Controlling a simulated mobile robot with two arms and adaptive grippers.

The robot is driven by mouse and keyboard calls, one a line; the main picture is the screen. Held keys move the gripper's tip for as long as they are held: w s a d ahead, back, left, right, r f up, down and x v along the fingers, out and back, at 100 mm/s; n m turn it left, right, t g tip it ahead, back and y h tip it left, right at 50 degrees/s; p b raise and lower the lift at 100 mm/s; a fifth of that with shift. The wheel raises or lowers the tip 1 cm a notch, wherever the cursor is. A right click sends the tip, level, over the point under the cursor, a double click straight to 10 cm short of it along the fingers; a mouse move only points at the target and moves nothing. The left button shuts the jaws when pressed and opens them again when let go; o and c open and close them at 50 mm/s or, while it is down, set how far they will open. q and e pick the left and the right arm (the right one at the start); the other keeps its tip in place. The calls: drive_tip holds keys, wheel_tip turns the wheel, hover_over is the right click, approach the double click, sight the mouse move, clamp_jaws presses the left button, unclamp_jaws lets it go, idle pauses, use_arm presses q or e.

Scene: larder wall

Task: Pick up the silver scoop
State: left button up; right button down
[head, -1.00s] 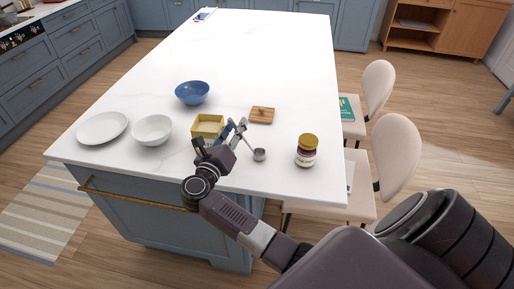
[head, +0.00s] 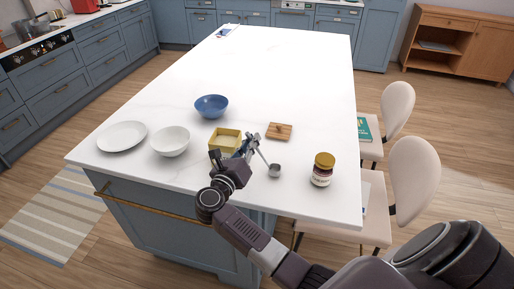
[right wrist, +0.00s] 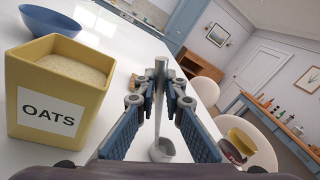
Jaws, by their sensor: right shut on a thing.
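The silver scoop (head: 274,170) is near the front of the white island, its bowl low and its handle slanting up to the left. My right gripper (head: 251,143) is shut on the handle. In the right wrist view the handle runs between the two blue-padded fingers (right wrist: 161,88), and the scoop's bowl (right wrist: 162,150) hangs below them. I cannot tell whether the bowl touches the counter. My left gripper is not in view.
A yellow oats box (right wrist: 55,95) stands close beside the gripper. A jar with a gold lid (head: 322,170) is right of the scoop, a wooden board (head: 279,131) behind it. A white bowl (head: 170,141), plate (head: 122,136) and blue bowl (head: 211,106) stand left. The island's far part is mostly clear.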

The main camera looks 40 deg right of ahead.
wheel_tip(320, 180, up, 20)
drive_tip(key=b, duration=0.3)
drive_tip(key=shift+f, duration=0.25)
idle(0.8)
